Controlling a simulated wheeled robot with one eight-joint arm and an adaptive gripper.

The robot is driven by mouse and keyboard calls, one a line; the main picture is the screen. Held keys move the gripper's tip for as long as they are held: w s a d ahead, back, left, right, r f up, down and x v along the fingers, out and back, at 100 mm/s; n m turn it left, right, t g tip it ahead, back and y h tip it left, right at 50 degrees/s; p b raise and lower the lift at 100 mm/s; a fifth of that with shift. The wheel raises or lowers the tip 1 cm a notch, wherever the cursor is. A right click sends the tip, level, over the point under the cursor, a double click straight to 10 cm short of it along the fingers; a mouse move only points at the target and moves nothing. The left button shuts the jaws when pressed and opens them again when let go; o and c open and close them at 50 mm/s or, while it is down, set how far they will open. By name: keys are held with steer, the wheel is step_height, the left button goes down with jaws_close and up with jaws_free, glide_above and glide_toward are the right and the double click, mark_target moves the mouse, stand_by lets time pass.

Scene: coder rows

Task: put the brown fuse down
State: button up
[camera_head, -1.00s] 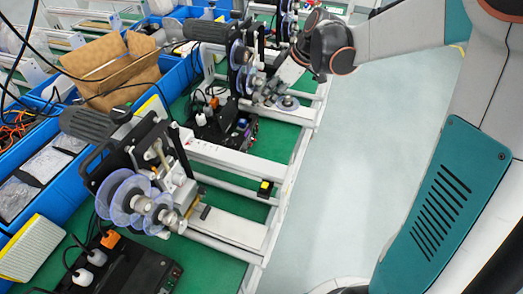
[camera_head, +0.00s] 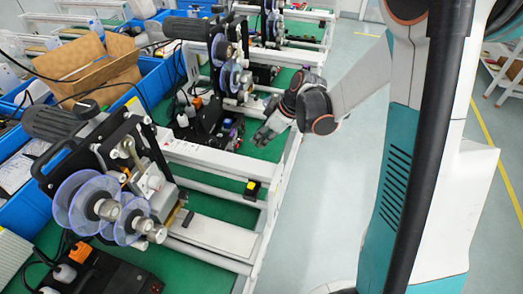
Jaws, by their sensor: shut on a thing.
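My gripper (camera_head: 265,135) is small and far off in the head view, at the end of my arm, beside the middle coder machine and above the edge of its white frame. It points down and to the left. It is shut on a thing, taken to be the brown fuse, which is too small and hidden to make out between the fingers. No other brown fuse can be told apart in the view.
A coder machine with clear purple reels (camera_head: 82,202) stands at the near left. Another machine (camera_head: 222,60) stands behind it. Blue bins (camera_head: 25,160) and a cardboard box (camera_head: 85,72) line the left. A white frame rail (camera_head: 215,160) crosses the green bench top. Grey floor (camera_head: 320,190) is free at right.

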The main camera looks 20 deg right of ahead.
steer(key=shift+f+b, duration=0.75)
steer(key=shift+f, duration=1.55)
steer(key=shift+f, duration=0.2)
steer(key=o, duration=0.7)
steer(key=shift+r, duration=0.1)
steer(key=shift+d+r, duration=0.15)
steer(key=shift+r, duration=0.35)
steer(key=p+v, duration=0.4)
steer(key=v, duration=0.7)
steer(key=shift+s+r, duration=0.1)
